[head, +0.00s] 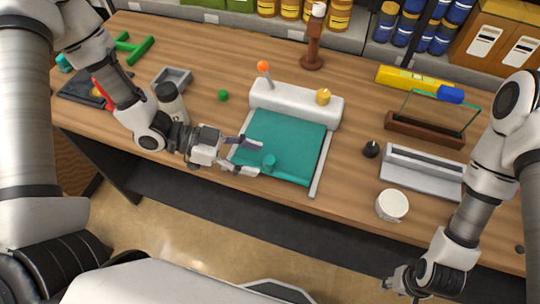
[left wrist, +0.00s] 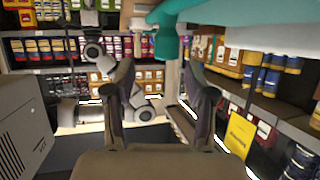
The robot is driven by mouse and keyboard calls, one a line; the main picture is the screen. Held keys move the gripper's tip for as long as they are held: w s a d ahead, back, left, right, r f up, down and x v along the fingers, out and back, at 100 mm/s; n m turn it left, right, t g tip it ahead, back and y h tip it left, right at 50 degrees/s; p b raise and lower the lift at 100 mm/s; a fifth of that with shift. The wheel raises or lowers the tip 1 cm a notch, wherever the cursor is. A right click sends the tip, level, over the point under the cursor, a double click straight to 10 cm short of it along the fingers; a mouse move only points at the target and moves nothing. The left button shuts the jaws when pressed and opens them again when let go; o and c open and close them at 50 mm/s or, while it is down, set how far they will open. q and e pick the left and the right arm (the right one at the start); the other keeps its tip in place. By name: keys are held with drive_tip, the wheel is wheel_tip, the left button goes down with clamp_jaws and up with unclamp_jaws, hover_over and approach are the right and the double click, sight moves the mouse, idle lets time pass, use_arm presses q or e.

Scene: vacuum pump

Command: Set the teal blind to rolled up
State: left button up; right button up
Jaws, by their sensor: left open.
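The teal blind (head: 290,135) lies spread out flat below its white roller housing (head: 285,103) on the table, with pale rails along its sides. A short teal knob (head: 269,161) stands near its lower edge. My left gripper (head: 256,157) is open and empty at the lower left of the blind, with its fingertips just left of the knob. In the left wrist view, the open fingers (left wrist: 160,75) point toward the teal knob (left wrist: 166,40), which shows beyond and above the gap. My right gripper (head: 405,283) is low at the right, off the table's front; its jaws are unclear.
An orange-tipped lever (head: 264,70) and a yellow knob (head: 323,96) are at the housing. A green ball (head: 223,96) lies to its left. A white round container (head: 391,205) and a grey tray (head: 423,172) stand right of the blind.

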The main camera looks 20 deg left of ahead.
sight(266, 160)
use_arm(q)
drive_tip(key=x, duration=0.2)
drive_tip(key=w+x, duration=0.1)
drive_tip(key=x, duration=0.2)
drive_tip(key=shift+a, duration=0.15)
drive_tip(key=shift+s, duration=0.25)
drive_tip(key=shift+w, duration=0.15)
clamp_jaws()
